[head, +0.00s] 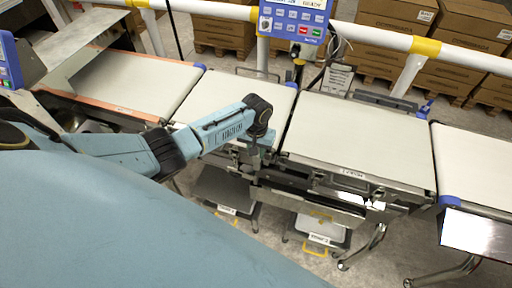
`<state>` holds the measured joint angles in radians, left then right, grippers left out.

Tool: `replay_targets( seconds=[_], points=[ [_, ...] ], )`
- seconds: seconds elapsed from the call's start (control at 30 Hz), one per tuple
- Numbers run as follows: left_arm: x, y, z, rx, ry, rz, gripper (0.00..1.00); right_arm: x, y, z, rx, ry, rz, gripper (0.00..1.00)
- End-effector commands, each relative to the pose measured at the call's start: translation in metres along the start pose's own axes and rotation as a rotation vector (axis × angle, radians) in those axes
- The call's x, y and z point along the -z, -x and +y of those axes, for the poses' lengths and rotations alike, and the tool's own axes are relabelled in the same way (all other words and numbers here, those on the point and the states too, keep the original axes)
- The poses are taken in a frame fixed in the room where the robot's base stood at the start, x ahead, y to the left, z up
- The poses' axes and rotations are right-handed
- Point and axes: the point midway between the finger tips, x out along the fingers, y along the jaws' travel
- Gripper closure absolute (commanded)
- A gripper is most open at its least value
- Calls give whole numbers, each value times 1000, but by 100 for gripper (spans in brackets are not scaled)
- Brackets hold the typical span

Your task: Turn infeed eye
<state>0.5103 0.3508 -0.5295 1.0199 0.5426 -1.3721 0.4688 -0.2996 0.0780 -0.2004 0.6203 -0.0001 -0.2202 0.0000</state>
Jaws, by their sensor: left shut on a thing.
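My left arm reaches in from the left and bends down at the wrist over the front edge of the belts. My left gripper (255,160) points down at the gap between the second belt section (240,95) and the weigh belt (358,135). It is shut on a small part there, which I take to be the infeed eye. The part is mostly hidden by the gripper and too small to make out, so its angle cannot be told. My right gripper is not in view.
A blue control panel (295,18) stands behind the belts, by a white and yellow rail (390,38). Cardboard boxes (398,14) are stacked beyond it. An outfeed belt (478,168) lies at the right. Bins (318,232) sit below the front edge.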

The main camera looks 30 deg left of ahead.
Motion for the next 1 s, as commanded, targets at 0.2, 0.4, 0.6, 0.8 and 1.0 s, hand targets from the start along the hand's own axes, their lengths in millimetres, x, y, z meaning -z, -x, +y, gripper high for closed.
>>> replay_targets(
  seconds=[0.2, 0.4, 0.6, 0.8, 1.0],
  points=[
    [1, 1, 0, 0, -2, 4, 53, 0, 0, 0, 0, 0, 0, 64],
    [1, 0, 0, 0, -2, 2, 53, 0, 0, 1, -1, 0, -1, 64],
    [1, 8, 0, 0, -2, 2, 53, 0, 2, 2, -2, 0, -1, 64],
    [1, 44, 0, -2, -3, 6, 53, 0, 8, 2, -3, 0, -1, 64],
    [1, 89, 0, -1, -3, 6, 53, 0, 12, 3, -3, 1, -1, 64]
  ],
)
